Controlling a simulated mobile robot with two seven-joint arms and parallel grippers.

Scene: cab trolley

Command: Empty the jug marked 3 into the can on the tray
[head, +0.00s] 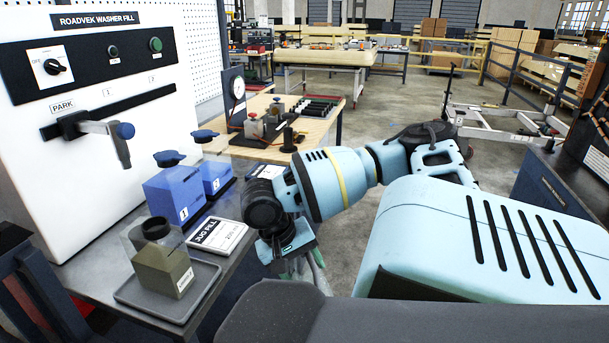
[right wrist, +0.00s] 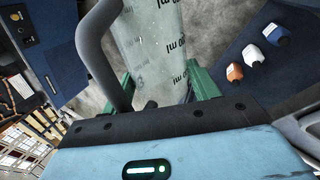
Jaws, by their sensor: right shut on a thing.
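My right gripper (head: 290,262) is beside the bench's right edge, right of the tray. In the right wrist view its green fingers (right wrist: 165,90) are closed around a clear jug (right wrist: 155,45) with a grey handle and dark "ml" print. In the head view only a slice of the jug (head: 317,272) shows below the gripper. Its number and contents cannot be made out for certain. The olive can (head: 163,272) stands upright on the grey tray (head: 133,297), with a clear collar around its dark mouth. The jug is apart from the can. My left gripper is not seen.
Blue jugs marked 1 (head: 172,195) and 2 (head: 215,180) stand behind the can. A "JUG FILL" card (head: 217,236) lies between tray and gripper. A wooden table (head: 325,118) stands behind.

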